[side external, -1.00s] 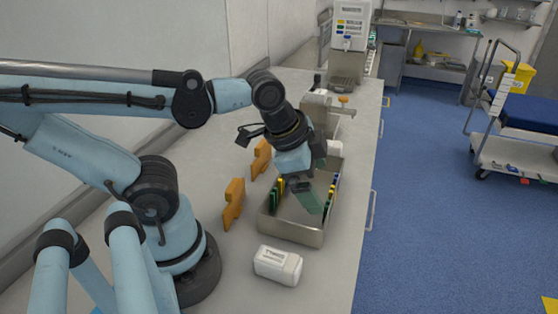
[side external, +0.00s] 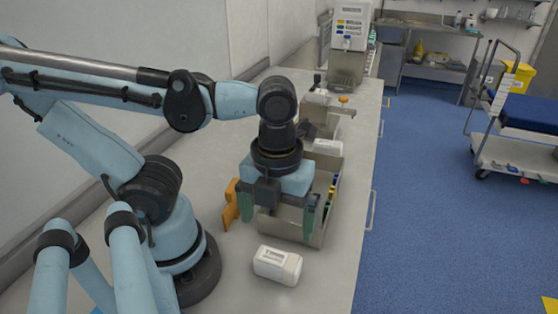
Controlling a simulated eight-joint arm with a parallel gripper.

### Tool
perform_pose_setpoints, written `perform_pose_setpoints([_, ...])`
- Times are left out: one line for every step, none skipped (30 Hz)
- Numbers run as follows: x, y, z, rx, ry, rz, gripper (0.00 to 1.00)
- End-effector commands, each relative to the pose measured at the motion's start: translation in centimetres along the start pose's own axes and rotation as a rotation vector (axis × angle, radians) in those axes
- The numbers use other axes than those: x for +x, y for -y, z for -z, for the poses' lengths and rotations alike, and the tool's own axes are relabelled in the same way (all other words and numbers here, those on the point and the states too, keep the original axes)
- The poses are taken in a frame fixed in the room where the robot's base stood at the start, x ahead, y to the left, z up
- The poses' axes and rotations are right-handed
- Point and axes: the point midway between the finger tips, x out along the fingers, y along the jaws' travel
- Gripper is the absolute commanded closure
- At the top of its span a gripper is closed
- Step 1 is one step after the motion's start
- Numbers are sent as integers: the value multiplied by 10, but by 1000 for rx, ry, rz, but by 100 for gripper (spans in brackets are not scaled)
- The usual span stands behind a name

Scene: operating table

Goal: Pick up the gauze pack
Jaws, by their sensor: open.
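A white block-shaped pack with dark print (side external: 277,265) lies on the counter in front of the metal tray; it looks like the gauze pack, but its label is too small to read. My gripper (side external: 277,214) points down with its two green fingers spread wide, and nothing is between them. It is above and behind the white pack in the picture, over the left front part of the tray, and apart from the pack. The whole pack is in view.
The metal tray (side external: 317,240) holds several coloured upright items, partly hidden by my gripper. An orange holder (side external: 230,209) stands left of the tray, close to the left finger in the picture. Another white item (side external: 327,147) lies behind the tray. The counter right of the pack is clear.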

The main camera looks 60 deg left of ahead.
Motion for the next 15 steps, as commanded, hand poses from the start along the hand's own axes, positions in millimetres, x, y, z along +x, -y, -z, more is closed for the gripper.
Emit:
perform_pose_setpoints([7,0,0,-1,0,1,0])
perform_pose_setpoints([10,0,0,-1,0,1,0])
perform_pose_setpoints([14,0,0,-2,0,1,0])
perform_pose_setpoints([18,1,0,-2,0,1,0])
perform_pose_setpoints([21,0,0,-2,0,1,0])
perform_pose_setpoints([26,0,0,-3,1,1,0])
perform_pose_setpoints([29,0,0,-3,1,1,0])
perform_pose_setpoints([32,0,0,-3,1,1,0])
perform_pose_setpoints([35,1,0,-3,1,1,0])
perform_pose_setpoints([38,1,0,-4,1,2,0])
perform_pose_setpoints([40,1,0,-4,1,2,0])
perform_pose_setpoints([43,1,0,-4,1,2,0])
perform_pose_setpoints([45,1,0,-4,1,2,0])
perform_pose_setpoints([47,1,0,-4,1,2,0])
perform_pose_setpoints([49,1,0,-4,1,2,0])
